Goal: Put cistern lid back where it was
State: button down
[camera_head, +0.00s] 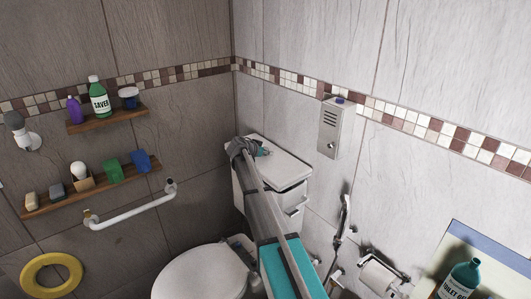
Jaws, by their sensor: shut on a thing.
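The white cistern lid (286,167) lies over the top of the white cistern (246,198) in the corner behind the toilet. A dark gap shows under its front right edge, so I cannot tell whether it is fully seated. My gripper (262,151) is at the lid's back left part and is shut on the lid. The fingertips are small, and my wrist and arm hide the lid's left part and some of the cistern's front.
The toilet's closed white seat cover (200,274) is in front. A grey metal dispenser (331,129) is on the wall right of the cistern, with a hand shower (343,217) below. Shelves with bottles and a white grab rail (130,219) are on the left wall.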

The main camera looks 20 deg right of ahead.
aim_at(265, 157)
jog(key=shift+f, duration=0.1)
notch_tip(265, 157, down, 3)
jog(key=b, duration=0.3)
jog(key=shift+f, duration=0.1)
jog(key=shift+d+f+b, duration=0.2)
jog(key=shift+f+b, duration=0.05)
jog(key=shift+b, duration=0.2)
jog(key=shift+w, duration=0.1)
jog(key=shift+c, duration=0.9)
grip_release()
jog(key=shift+a+r, duration=0.1)
jog(key=p+v, duration=0.5)
jog(key=v, duration=0.5)
jog(key=shift+a+r, duration=0.15)
jog(key=shift+s+a+r+p, duration=0.2)
jog(key=shift+s+a+p, duration=0.25)
jog(key=shift+a, duration=0.1)
